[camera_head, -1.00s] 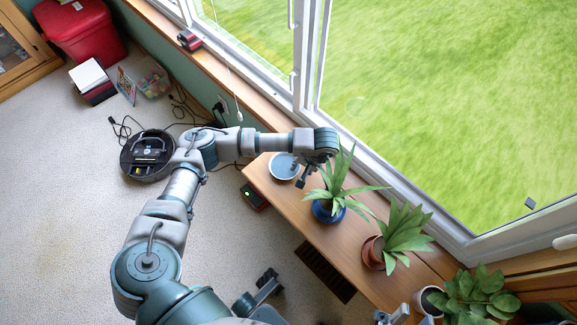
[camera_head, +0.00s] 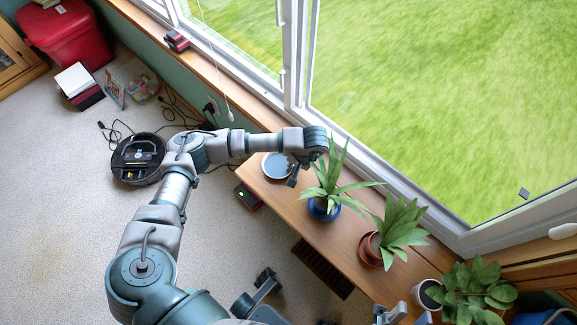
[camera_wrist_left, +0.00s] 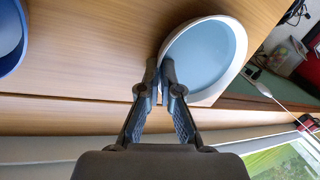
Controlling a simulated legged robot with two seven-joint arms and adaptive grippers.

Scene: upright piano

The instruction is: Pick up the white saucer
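The white saucer (camera_head: 276,167) is at the left end of the wooden bench in the head view, with its right side close by my left gripper (camera_head: 296,178). In the left wrist view the saucer (camera_wrist_left: 207,52) shows a pale blue inside and a white rim. My left gripper (camera_wrist_left: 161,72) has its two fingertips close together at the saucer's left rim, one on each side, and looks shut on it. I cannot tell whether the saucer is clear of the bench.
The wooden bench (camera_head: 335,238) runs along the window. A plant in a blue pot (camera_head: 323,209) stands close to the right of my left gripper. A terracotta pot (camera_head: 370,250) and a white pot (camera_head: 427,295) stand farther right. A round black robot vacuum (camera_head: 138,158) is on the carpet.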

